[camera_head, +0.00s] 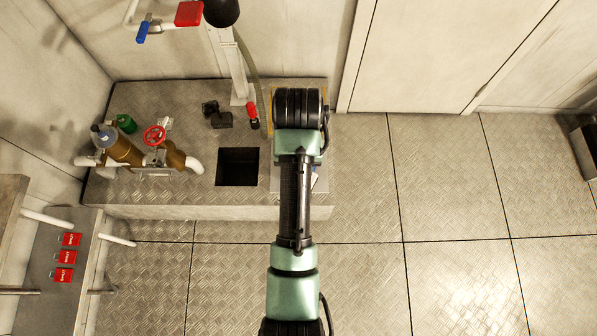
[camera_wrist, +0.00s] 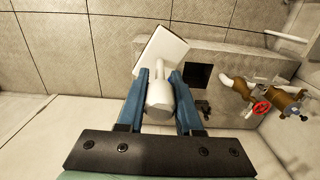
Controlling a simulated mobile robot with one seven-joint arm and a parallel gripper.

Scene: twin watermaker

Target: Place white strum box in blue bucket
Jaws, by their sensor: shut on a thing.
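The white strum box (camera_wrist: 160,97) is between the blue fingers of my gripper (camera_wrist: 158,75) in the wrist view. My gripper is shut on it. The strum box has a rounded body and a narrower neck pointing away from my wrist, over a white square panel (camera_wrist: 165,42). In the head view my arm hides the gripper and the strum box. I see no blue bucket in either view.
A metal plinth (camera_head: 150,98) has a dark square opening (camera_head: 237,167). Brass piping with a red valve wheel (camera_head: 154,135) stands at its left. Small black parts (camera_head: 217,114) and a red-handled item (camera_head: 252,115) lie behind the opening.

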